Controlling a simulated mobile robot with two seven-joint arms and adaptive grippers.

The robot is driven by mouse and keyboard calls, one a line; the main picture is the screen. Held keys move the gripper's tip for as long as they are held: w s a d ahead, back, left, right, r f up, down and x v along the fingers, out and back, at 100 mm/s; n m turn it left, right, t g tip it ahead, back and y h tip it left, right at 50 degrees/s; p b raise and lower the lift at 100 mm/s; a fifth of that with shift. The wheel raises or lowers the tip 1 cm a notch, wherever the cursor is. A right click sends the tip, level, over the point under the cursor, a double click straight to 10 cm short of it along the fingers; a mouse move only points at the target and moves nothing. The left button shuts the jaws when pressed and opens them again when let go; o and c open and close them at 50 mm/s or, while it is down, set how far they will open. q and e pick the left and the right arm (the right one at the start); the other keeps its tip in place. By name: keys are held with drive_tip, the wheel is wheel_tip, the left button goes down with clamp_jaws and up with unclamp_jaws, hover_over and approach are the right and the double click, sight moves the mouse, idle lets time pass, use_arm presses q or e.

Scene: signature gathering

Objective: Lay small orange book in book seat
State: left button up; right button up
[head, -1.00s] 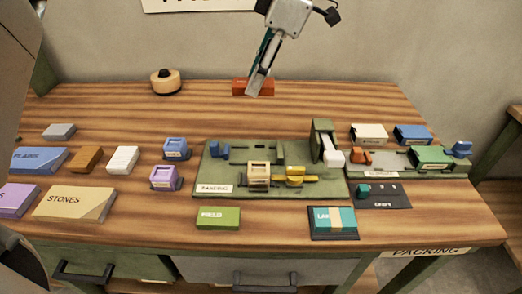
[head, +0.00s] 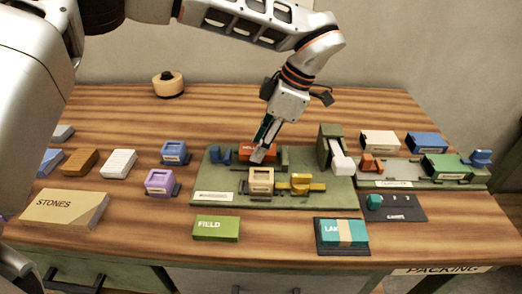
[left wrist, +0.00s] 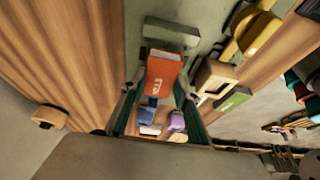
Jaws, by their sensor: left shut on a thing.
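The small orange book (head: 256,149) is at the back of the green board (head: 215,186), between a blue block (head: 222,154) and a green upright stop (head: 282,158). My left gripper (head: 262,150) reaches down from behind and is shut on the book. In the left wrist view the orange book (left wrist: 163,73) lies between the two fingers, before a grey-green bar (left wrist: 172,34). I cannot tell whether the book touches the board. The book seat is not clearly visible under it. My right gripper is not in view.
A beige block (head: 261,180) and a yellow clamp (head: 301,184) stand in front of the book on the board. A green post with a white handle (head: 342,162) stands right. A green FIELD book (head: 216,228) and teal book (head: 345,232) lie at the front.

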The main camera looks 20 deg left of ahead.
use_arm(q)
wheel_tip(320, 180, down, 2)
drive_tip(key=shift+f, duration=0.1)
drive_tip(key=o, duration=1.1)
drive_tip(key=p+v, duration=0.1)
drive_tip(key=v, duration=1.1)
drive_tip(key=shift+p, duration=0.35)
